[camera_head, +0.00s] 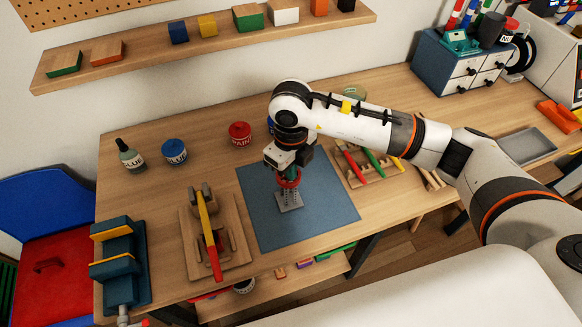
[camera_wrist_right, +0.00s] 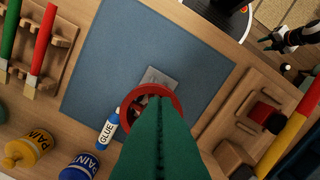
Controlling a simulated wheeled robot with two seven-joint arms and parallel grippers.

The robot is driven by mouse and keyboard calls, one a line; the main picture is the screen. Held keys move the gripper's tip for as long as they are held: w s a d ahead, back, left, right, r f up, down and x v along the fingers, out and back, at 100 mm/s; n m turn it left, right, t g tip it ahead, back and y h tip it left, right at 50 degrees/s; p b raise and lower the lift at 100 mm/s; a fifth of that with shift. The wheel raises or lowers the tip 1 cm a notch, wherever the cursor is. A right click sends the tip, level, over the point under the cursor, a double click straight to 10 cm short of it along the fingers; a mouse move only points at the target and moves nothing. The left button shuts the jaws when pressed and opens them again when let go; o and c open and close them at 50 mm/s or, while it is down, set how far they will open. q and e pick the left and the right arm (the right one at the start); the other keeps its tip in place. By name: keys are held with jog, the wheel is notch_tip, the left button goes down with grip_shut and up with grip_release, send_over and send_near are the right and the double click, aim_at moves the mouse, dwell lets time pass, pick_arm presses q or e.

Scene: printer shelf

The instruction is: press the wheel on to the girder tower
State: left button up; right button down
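The red wheel (camera_head: 289,181) lies roughly flat at the top of the grey girder tower (camera_head: 289,202), which stands on the blue mat. My right gripper (camera_head: 291,171) reaches down over the wheel. In the right wrist view its green fingers (camera_wrist_right: 156,125) are close together and shut on the red wheel (camera_wrist_right: 177,102), covering its near side. The grey base of the tower (camera_wrist_right: 160,77) shows beyond the wheel. The contact between wheel and tower is hard to make out.
The blue mat (camera_head: 328,204) is otherwise clear. A wooden fixture with a red-and-yellow lever (camera_head: 209,235) stands left of it. A rack of brushes (camera_head: 374,160) is on the right.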

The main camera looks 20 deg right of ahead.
jog(key=shift+f+b, duration=0.6)
jog(key=shift+f, duration=0.05)
dwell(0.4)
jog(key=shift+r, duration=0.15)
dwell(0.3)
notch_tip(320, 180, up, 7)
jog(key=p, duration=0.3)
jog(key=shift+p, duration=0.3)
dwell(0.5)
